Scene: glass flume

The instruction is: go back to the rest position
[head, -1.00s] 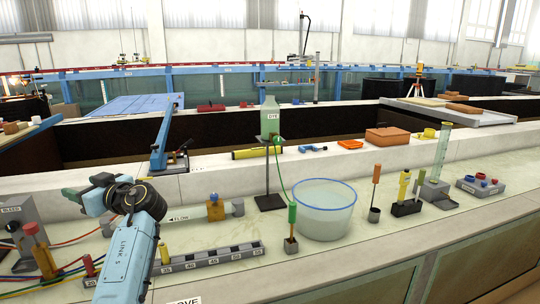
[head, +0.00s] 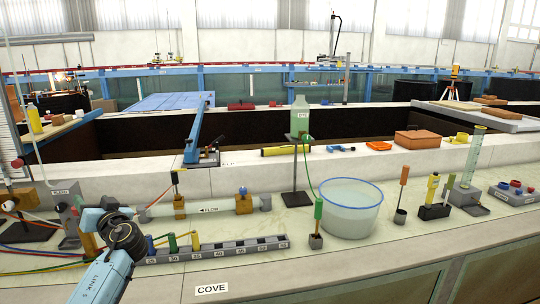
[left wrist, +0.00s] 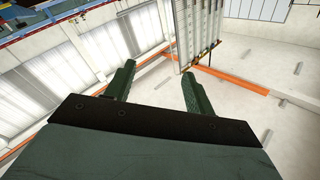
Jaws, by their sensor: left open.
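My left arm shows at the lower left of the head view, over the left part of the bench, with its black wrist joint beside the glass pipe (head: 215,207). The fingers are hard to make out there. In the left wrist view my left gripper (left wrist: 155,82) has its two dark green fingers apart with nothing between them. That camera looks at white walls, tall windows and the floor, tilted. My right gripper is in neither view.
A grey numbered block (head: 218,250) with colored pegs lies near the arm. A water tub (head: 350,212) and a bottle stand (head: 295,200) are further right. The bench front by the COVE label is clear.

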